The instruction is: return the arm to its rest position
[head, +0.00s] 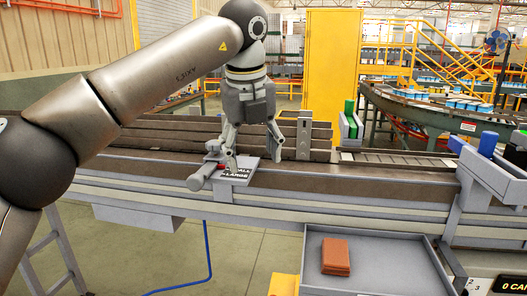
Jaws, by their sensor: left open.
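My left arm reaches in from the left side of the head view, bends at an elbow near the top, and points its gripper down. My left gripper (255,163) is open and empty. It hangs above the conveyor, close to a grey handle (202,177) with a red part at its inner end and a small labelled plate (237,172). One finger overlaps the plate in the picture; I cannot tell whether it touches. My right gripper is not in view.
Grey guide rails (170,137) run along the conveyor (350,182). A blue-topped post (488,144) stands at the right. A yellow panel (333,75) stands behind.

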